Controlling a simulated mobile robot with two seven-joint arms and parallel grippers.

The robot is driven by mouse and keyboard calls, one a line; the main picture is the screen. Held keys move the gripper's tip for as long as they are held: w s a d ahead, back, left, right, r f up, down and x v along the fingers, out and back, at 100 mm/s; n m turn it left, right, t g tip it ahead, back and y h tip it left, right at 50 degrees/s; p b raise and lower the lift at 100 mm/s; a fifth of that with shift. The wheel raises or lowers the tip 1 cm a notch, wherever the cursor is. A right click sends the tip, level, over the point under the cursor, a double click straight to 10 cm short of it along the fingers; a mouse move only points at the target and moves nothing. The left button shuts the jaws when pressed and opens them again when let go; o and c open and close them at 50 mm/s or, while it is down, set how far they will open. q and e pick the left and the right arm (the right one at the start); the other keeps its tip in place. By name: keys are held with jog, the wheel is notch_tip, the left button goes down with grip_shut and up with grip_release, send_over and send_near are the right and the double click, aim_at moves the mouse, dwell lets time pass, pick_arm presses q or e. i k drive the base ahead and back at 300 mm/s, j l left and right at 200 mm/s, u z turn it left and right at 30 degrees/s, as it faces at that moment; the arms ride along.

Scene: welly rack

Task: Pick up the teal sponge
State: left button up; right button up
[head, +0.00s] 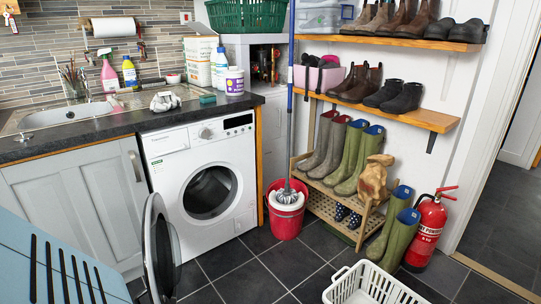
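The teal sponge (207,99) is a small block lying on the dark worktop (150,121), above the washing machine and near the worktop's right end. A crumpled grey-and-white cloth or glove (165,101) lies to its left, apart from it. A white tub with a purple label (234,81) stands just to its right, towards the back. Neither of my grippers shows in the head view, so I cannot see whether they are open or shut.
The washing machine door (161,250) hangs open into the floor space. A red mop bucket (286,217) stands right of the machine. A white basket (369,286) sits at the front. Bottles crowd behind the sponge; the worktop in front of it is clear.

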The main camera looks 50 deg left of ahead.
aim_at(209, 98)
jog(key=u, duration=1.95)
